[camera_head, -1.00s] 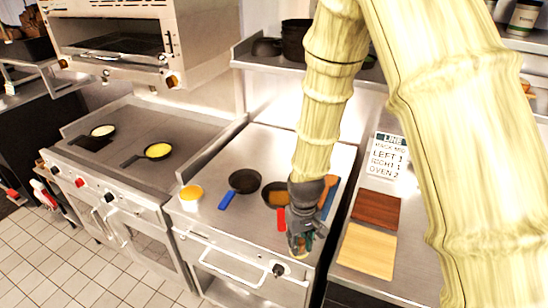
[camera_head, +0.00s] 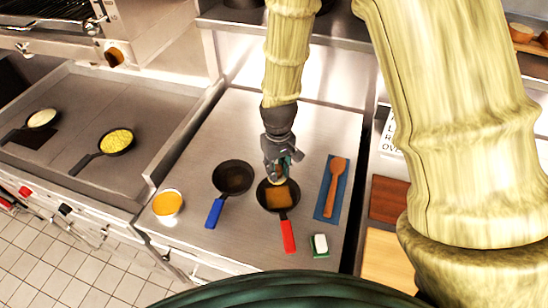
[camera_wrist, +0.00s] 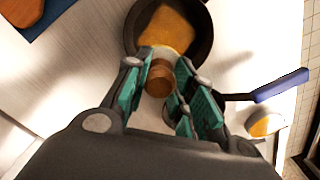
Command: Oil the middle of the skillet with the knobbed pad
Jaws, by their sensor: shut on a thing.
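My gripper (camera_head: 281,174) is shut on the knob of the knobbed pad. The brown knob (camera_wrist: 160,77) shows between the teal fingers in the wrist view, and the pad's underside is hidden. The pad is at the far edge of the red-handled skillet (camera_head: 263,206); I cannot tell whether it touches. A flat orange-brown square (camera_head: 279,196) lies in the middle of that skillet and shows in the wrist view (camera_wrist: 170,29). The blue-handled skillet (camera_head: 232,177) stands to its left and looks empty. A white bowl (camera_head: 168,214) with orange contents stands further left.
A wooden spatula (camera_head: 335,183) lies on a blue mat (camera_head: 324,212) to the right. A green and white sponge (camera_head: 319,244) lies near the red handle. Pans of yellow food (camera_head: 117,141) and pale food (camera_head: 42,118) are on the left cooktop. Counter behind the skillets is clear.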

